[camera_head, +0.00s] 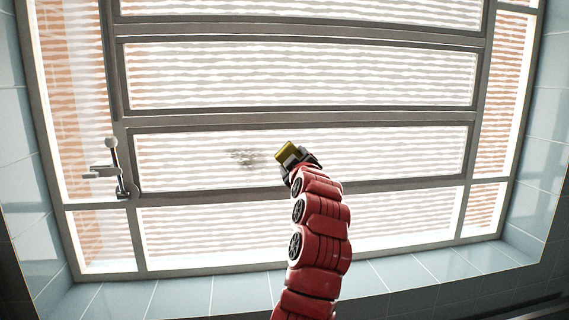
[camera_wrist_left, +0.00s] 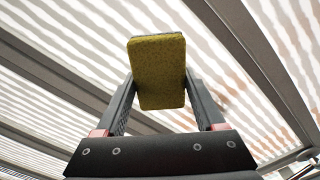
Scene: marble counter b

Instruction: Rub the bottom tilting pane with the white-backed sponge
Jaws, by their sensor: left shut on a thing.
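The sponge (camera_head: 286,150) shows a yellow-green face in the head view, with a small pale patch beside it. In the left wrist view the sponge (camera_wrist_left: 158,72) stands between the fingers, its broad yellow face towards the camera. My left gripper (camera_head: 298,161) is shut on it. The bottom tilting pane (camera_head: 400,153) is the lowest of the stacked framed panes with dark frames. A dark smudge (camera_head: 248,158) lies on it, left of the sponge. The sponge overlaps the pane in the picture; whether it touches I cannot tell. My right gripper is out of view.
A crank handle (camera_head: 113,150) sits at the frame's left side. Another tilting pane (camera_head: 300,75) is above, and a lower pane (camera_head: 210,235) is below. Blue tiles (camera_head: 180,297) border the window. The glass right of my gripper is clear.

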